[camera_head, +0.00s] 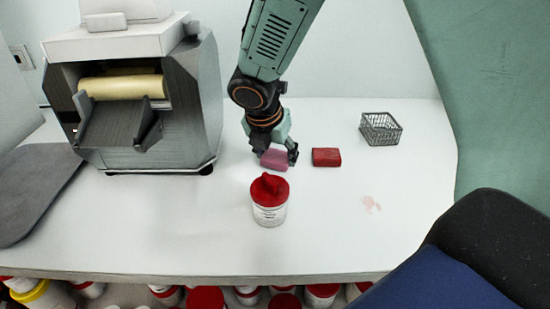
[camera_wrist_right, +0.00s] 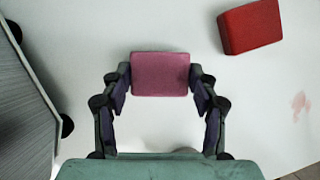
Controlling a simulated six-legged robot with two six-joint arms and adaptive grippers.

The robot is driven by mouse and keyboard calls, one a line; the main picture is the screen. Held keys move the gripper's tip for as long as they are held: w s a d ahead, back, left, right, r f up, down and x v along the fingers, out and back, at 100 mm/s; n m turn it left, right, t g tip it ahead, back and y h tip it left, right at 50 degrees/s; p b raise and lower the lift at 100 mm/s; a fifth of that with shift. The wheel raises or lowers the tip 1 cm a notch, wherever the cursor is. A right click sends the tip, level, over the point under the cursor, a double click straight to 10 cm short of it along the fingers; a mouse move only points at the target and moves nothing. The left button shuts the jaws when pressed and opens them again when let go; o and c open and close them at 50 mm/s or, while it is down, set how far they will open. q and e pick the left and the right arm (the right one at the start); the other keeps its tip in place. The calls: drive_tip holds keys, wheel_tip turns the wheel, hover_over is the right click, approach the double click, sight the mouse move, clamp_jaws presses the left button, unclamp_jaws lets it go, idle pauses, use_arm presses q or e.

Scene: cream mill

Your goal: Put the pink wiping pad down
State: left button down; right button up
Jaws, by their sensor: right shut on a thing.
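The pink wiping pad (camera_head: 275,159) is between the fingers of my right gripper (camera_head: 276,156), over the white counter. In the right wrist view the pad (camera_wrist_right: 160,74) sits between the fingertips of the right gripper (camera_wrist_right: 160,82), which is shut on it. I cannot tell whether the pad touches the counter or hangs just above it. My left gripper is in neither view.
A red block (camera_head: 326,157) lies right of the pad, with a wire basket (camera_head: 381,129) beyond it. A red-lidded tub (camera_head: 269,201) stands in front. A grey mill (camera_head: 150,100) is at left. A pinkish smear (camera_head: 371,204) marks the counter (camera_head: 330,235), which is clear at front right.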

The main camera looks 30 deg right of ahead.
drive_tip(key=shift+d+f, duration=0.15)
drive_tip(key=shift+d, duration=0.2)
drive_tip(key=shift+f, duration=0.1)
drive_tip(key=o, duration=0.9)
drive_tip(key=shift+w+a, duration=0.1)
drive_tip(key=shift+a, duration=0.05)
drive_tip(key=o, duration=0.3)
drive_tip(key=shift+a, duration=0.15)
drive_tip(key=shift+o, duration=0.7)
drive_tip(key=shift+d, duration=0.25)
drive_tip(key=shift+a, duration=0.15)
drive_tip(key=shift+a+r, duration=0.1)
drive_tip(key=shift+r, duration=0.35)
drive_tip(key=p+v, duration=0.5)
drive_tip(key=v, duration=0.6)
drive_tip(key=shift+p, duration=0.3)
